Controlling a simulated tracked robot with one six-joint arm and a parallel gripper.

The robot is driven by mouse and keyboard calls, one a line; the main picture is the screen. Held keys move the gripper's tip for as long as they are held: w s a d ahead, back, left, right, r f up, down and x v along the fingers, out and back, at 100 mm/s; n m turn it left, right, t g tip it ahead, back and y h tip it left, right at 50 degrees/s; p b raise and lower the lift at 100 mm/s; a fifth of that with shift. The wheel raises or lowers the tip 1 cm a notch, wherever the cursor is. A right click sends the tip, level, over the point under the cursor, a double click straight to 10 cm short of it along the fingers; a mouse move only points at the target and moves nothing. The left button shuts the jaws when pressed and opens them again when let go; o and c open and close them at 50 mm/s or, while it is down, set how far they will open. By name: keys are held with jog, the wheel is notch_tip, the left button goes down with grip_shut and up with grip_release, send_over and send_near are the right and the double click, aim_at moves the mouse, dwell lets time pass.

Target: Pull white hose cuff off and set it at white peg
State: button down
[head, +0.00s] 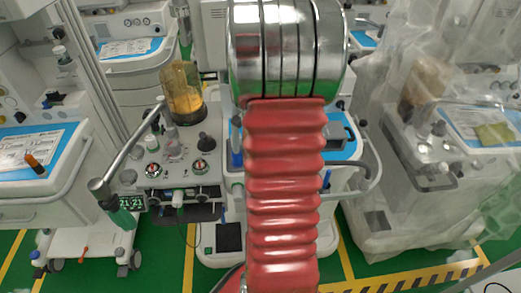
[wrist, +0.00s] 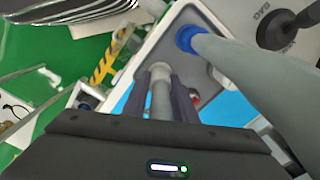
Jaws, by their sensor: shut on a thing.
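In the wrist view, my gripper (wrist: 162,82) is shut on the white hose cuff (wrist: 160,76), with one dark finger on each side of it. A grey hose (wrist: 161,108) runs from the cuff back toward the gripper body. The cuff's pale end ring faces away from me. I cannot tell whether it touches anything beyond. I cannot pick out the white peg with certainty in either view. In the head view, my own arm covers the middle, and the gripper and cuff are hidden.
A blue cuff (wrist: 186,38) on a thick grey hose sits beside my gripper, near a black knob-like part (wrist: 285,28) by a "BAG" label. In the head view, an anaesthesia cart (head: 160,175) stands ahead, with a plastic-draped cart (head: 400,185) at right and another cart (head: 35,165) at left.

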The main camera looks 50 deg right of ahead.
jog(key=shift+f, duration=0.1)
jog(key=c, duration=1.4)
grip_release()
jog(key=shift+o, duration=0.2)
notch_tip(320, 180, up, 14)
jog(key=shift+f, duration=0.15)
jog(key=s+a+r+n+t, duration=0.1)
jog(key=a+r+n+t, duration=0.1)
jog(key=a+n, duration=0.8)
jog(key=s+a+r+n+t, duration=0.1)
jog(key=a+n, duration=1)
jog(key=a, duration=1.5)
jog(key=r+t, duration=0.1)
jog(key=t, duration=0.1)
jog(key=shift+s+r+n+t, duration=0.2)
jog(key=shift+s+n+t, duration=0.1)
